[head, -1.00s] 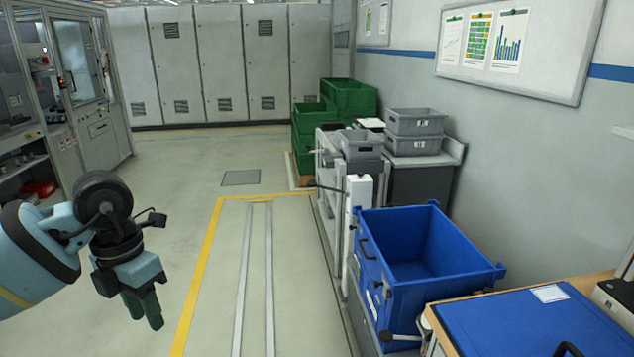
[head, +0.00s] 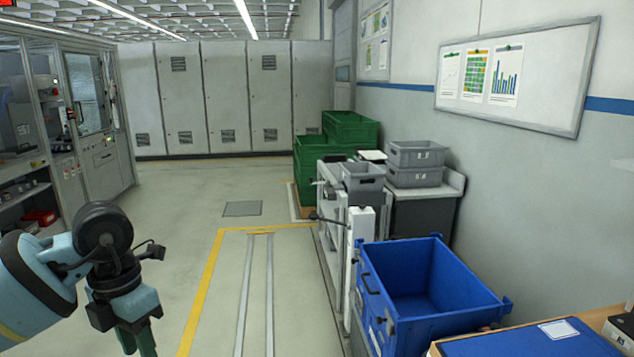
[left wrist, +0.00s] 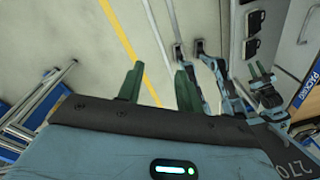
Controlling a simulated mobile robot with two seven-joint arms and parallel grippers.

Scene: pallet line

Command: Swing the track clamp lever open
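My left gripper (head: 137,340) hangs at the lower left over open floor, its green fingers cut by the bottom edge. In the left wrist view its two fingers (left wrist: 158,87) stand apart with nothing between them. A thin lever with a dark end (head: 326,219) sticks out to the left from the top of a white post (head: 362,245) beside the rail frame. I cannot tell if it is the track clamp lever. The left gripper is far to its left, not touching it.
A blue crate (head: 388,328) stands at the right, near a blue-topped bench (head: 530,342). Grey bins (head: 415,177) and green crates (head: 350,130) stand behind. Floor rails (head: 256,290) and a yellow line (head: 207,290) run between the left arm and the post. The floor there is clear.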

